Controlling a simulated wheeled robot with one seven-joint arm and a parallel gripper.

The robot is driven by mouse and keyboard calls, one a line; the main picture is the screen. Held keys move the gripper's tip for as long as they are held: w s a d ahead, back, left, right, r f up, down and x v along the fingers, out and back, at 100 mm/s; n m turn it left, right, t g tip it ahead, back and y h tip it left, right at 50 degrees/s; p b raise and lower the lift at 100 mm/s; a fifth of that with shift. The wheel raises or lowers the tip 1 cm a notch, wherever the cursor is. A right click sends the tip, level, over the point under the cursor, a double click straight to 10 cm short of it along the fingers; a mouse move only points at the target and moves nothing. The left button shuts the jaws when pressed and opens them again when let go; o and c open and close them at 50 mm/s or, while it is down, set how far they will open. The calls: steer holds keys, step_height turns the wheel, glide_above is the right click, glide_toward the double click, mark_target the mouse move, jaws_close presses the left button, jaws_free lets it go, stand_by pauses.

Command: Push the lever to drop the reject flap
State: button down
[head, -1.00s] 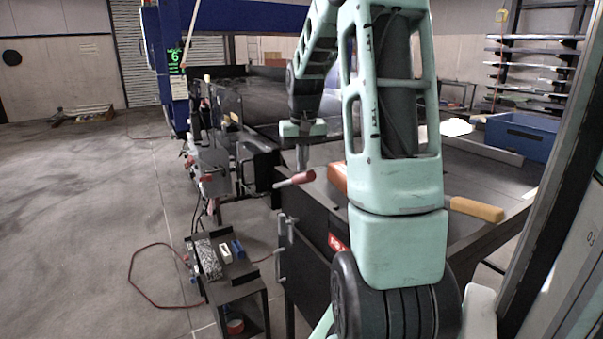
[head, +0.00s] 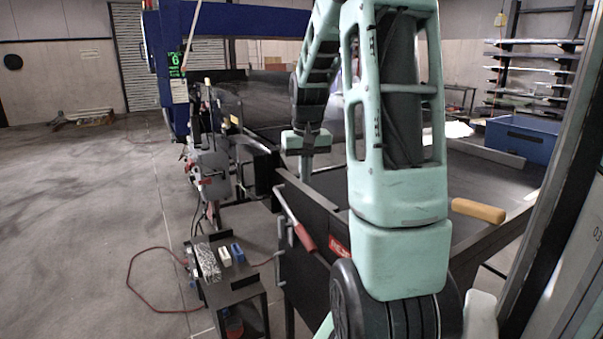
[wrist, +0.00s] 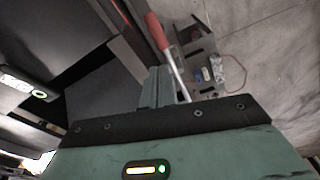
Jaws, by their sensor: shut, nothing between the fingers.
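The lever, a thin metal rod with a red grip (head: 304,237), is at the near left side of the dark conveyor table and slants down to the right. In the wrist view its red grip (wrist: 157,31) is beyond the fingertips and its rod passes right of them. My gripper (head: 306,174) is shut and empty, pointing down above the lever's pivot end. Its fingers also show in the wrist view (wrist: 158,75); whether they touch the rod I cannot tell. I cannot clearly pick out the reject flap; my arm covers part of the table.
A tan block (head: 478,210) lies on the conveyor table right of my arm, and a blue bin (head: 522,138) stands behind it. A small dark cart (head: 228,291) with small items stands left of the table. Open floor lies further left.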

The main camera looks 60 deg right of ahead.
steer(key=shift+r, duration=0.1)
step_height(320, 180, up, 17)
steer(key=s+a+b, duration=0.1)
steer(key=b, duration=0.1)
steer(key=shift+s+a, duration=0.1)
steer(key=shift+a, duration=0.05)
stand_by(1.6)
